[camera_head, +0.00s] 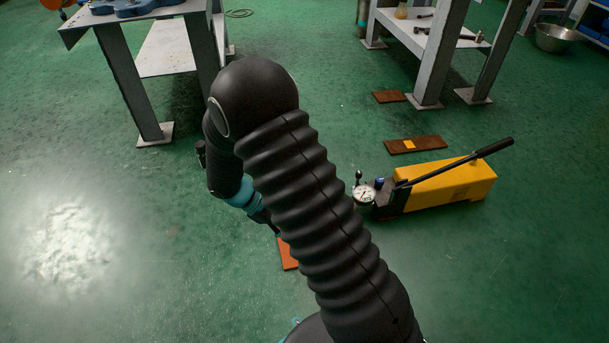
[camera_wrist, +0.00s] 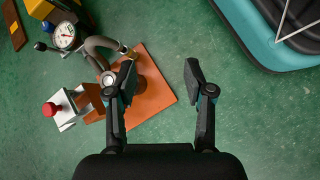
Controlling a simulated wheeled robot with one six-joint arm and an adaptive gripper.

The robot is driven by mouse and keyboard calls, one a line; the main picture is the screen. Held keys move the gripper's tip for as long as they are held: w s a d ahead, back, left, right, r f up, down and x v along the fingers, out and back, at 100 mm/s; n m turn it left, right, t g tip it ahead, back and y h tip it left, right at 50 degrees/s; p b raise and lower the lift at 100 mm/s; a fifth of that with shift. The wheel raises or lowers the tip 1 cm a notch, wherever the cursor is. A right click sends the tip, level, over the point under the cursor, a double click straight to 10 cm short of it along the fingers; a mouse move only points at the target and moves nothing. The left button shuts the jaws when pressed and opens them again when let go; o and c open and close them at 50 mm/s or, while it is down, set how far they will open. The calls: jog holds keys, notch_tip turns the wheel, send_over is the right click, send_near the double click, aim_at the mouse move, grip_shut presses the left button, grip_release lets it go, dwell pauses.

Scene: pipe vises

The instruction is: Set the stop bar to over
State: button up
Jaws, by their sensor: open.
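My gripper (camera_wrist: 160,82) is open and empty in the wrist view, its two fingers apart and pointing down at the floor. A grey hose (camera_wrist: 97,47) with a brass end reaches over this plate. A white block with a red knob (camera_wrist: 52,109) and a brown piece (camera_wrist: 92,97) stand left of the plate. I cannot tell which part is the stop bar. In the head view the plate (camera_head: 288,254) is mostly hidden behind my arm, and my gripper is largely hidden too.
A yellow hand pump (camera_head: 445,186) with a long black lever and a round gauge (camera_head: 364,195) lies right of my arm. Brown plates (camera_head: 415,144) lie behind it. A steel-legged bench (camera_head: 145,95) stands back left. The left floor is clear.

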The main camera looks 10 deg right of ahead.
jog(key=w+a+f+n+t+h+p, duration=0.1)
jog(key=w+a+f+n+t+h, duration=0.1)
jog(key=w+f+n+t+h, duration=0.75)
jog(key=w+a+r+n+y, duration=0.2)
jog(key=w+r, duration=0.1)
jog(key=w, duration=0.5)
jog(key=shift+t+h, duration=0.25)
jog(key=x, duration=1.3)
jog(key=shift+w+d+f+p, duration=0.15)
jog(key=shift+d+f+p, duration=0.05)
jog(key=shift+d+p, duration=0.15)
grip_shut()
